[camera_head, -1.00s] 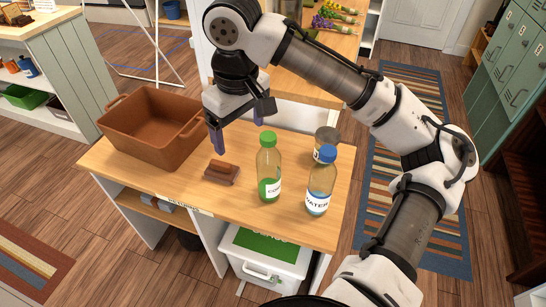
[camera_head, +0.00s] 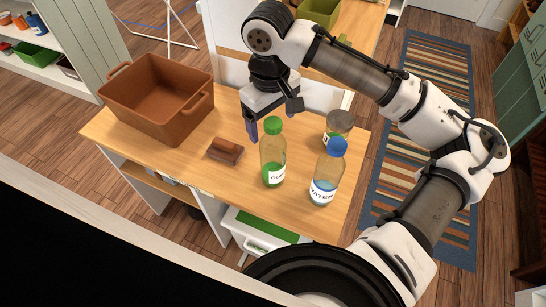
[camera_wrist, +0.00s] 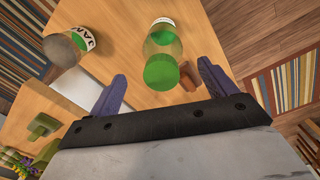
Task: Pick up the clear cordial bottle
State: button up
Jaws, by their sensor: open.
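The clear cordial bottle (camera_head: 273,160), with a green cap and a green-and-white label, stands upright on the wooden table top. In the wrist view, the bottle (camera_wrist: 161,48) shows between and beyond the finger tips, its green cap toward me. My gripper (camera_head: 271,118) is open and empty, behind the bottle in the head view, with the fingers pointing down. In the wrist view my gripper (camera_wrist: 162,72) has its purple fingers spread wide.
A blue-capped water bottle (camera_head: 327,175) stands close to its right. A jam jar (camera_head: 339,126) stands behind that. A small brown block (camera_head: 225,151) lies to the left, and a brown crate (camera_head: 150,112) sits at the left end of the table (camera_head: 200,193).

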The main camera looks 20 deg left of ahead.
jog(key=f, duration=0.1)
jog(key=f+p, duration=0.1)
jog(key=f, duration=0.3)
jog(key=shift+s+d+f, duration=0.15)
jog(key=shift+s+f, duration=0.05)
jog(key=shift+s, duration=0.1)
jog(key=shift+c, duration=0.4)
jog(key=c, duration=1.4)
notch_tip(320, 180, up, 20)
jog(key=b, duration=0.1)
